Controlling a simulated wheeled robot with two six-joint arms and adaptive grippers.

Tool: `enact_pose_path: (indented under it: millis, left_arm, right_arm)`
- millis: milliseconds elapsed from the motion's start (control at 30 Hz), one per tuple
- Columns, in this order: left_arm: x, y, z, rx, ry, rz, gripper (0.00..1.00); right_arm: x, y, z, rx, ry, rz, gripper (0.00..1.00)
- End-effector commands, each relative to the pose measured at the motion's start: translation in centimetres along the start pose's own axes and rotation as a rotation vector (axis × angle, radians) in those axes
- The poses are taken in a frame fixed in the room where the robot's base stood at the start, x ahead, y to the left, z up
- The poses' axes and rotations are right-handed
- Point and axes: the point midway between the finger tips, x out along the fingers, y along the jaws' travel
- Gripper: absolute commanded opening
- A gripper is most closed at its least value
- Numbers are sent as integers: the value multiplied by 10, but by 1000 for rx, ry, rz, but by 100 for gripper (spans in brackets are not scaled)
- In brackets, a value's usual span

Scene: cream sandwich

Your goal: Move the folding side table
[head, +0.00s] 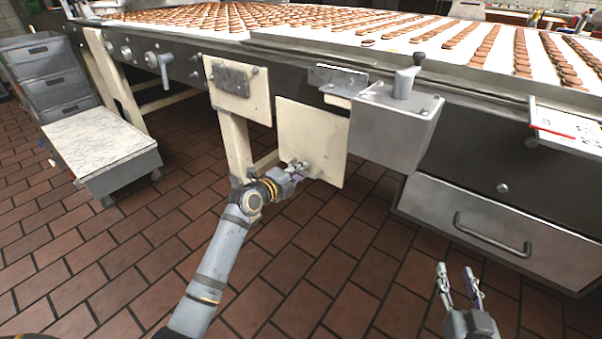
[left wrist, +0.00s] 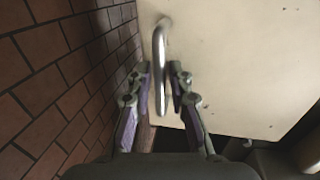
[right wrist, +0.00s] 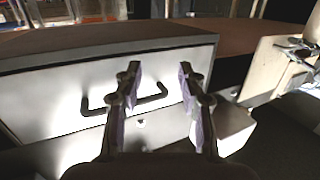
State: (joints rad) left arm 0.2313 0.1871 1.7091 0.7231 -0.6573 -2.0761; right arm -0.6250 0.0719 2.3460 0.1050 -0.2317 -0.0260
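The folding side table shows as a cream panel (head: 315,138) hanging upright from the front of the long counter. Its face fills much of the left wrist view (left wrist: 240,65). A curved metal handle (left wrist: 160,65) stands out from the panel. My left gripper (head: 301,168) is at the panel's lower left part. In the left wrist view its fingers (left wrist: 160,88) are on either side of the handle, close to it; contact is unclear. My right gripper (head: 460,283) is open and empty at the lower right, with the drawer behind it in the right wrist view.
A steel box with a knob (head: 393,125) is just right of the panel. A drawer (head: 478,222) with a dark handle is further right. A conveyor (head: 440,45) with rows of brown biscuits runs above. A low marble-topped stand (head: 95,135) is at left. The brick-red tiled floor (head: 330,270) in front is clear.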

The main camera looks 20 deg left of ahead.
Motion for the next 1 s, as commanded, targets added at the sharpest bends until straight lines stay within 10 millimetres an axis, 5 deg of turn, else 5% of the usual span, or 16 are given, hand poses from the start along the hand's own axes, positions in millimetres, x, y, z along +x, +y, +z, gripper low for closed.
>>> enact_pose_path:
  millis: [300, 467, 1000]
  left_arm:
    - [2, 0, 0, -1, 0, 0, 20]
    - [2, 0, 0, -1, 0, 0, 0]
    - [1, 0, 0, -1, 0, 3, 0]
  right_arm:
    - [1, 0, -5, -2, 19, 0, 40]
    - [1, 0, -5, -2, 18, 0, 40]
    - [1, 0, -3, -1, 7, 0, 40]
